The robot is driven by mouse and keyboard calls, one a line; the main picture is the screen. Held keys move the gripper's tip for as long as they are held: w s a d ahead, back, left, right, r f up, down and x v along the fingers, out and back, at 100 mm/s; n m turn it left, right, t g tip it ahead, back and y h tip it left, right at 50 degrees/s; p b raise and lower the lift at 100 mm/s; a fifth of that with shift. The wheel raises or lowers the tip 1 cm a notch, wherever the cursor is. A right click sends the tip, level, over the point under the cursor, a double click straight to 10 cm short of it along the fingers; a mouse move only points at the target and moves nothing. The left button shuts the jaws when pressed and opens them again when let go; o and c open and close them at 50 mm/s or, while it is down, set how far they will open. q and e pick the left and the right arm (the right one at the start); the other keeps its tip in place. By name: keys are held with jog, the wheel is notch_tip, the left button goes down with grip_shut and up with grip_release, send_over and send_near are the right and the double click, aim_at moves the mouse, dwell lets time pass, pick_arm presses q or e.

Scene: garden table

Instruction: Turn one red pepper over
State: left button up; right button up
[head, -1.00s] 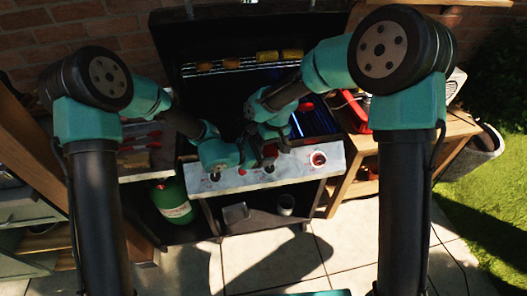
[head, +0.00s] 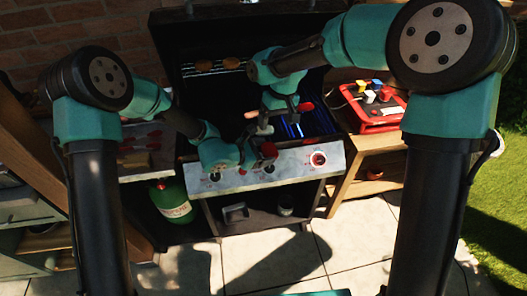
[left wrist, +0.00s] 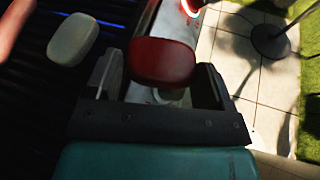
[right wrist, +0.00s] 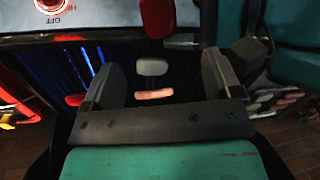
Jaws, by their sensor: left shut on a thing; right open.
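A red pepper (head: 268,150) is in my left gripper (head: 258,158), above the grill's front edge. In the left wrist view the pepper (left wrist: 163,62) shows its smooth, rounded face between the shut-on fingers (left wrist: 160,85); it also shows in the right wrist view (right wrist: 156,17). A second red piece (head: 305,106) lies on the grill's right part. My right gripper (head: 283,118) is open over the grate. In the right wrist view nothing is clamped between its fingers (right wrist: 163,75). A pale oval piece (right wrist: 152,67) and a pinkish sausage-like piece (right wrist: 154,94) show beyond them.
The dark grill grate (right wrist: 75,62) lies below both grippers, with the pale control panel (head: 295,165) in front. A red tray (head: 375,118) with several coloured blocks is at right. Side shelf items (head: 135,150) are at left.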

jog(key=s+d+f+m, duration=0.2)
jog(key=s+d+f, duration=0.3)
jog(key=f, duration=0.6)
jog(key=s+d+f+m+t+y, duration=0.1)
jog(key=s+d+f, duration=0.4)
jog(key=s+f, duration=0.5)
jog(key=s+d+f+m+y, duration=0.1)
jog(key=s+d+f+m, duration=0.2)
jog(key=f, duration=1)
jog(key=s+d, duration=0.2)
jog(key=s, duration=0.2)
jog(key=shift+s+t, duration=0.15)
jog(key=shift+t, duration=0.15)
jog(key=shift+d+f, duration=0.1)
jog(key=shift+d, duration=0.05)
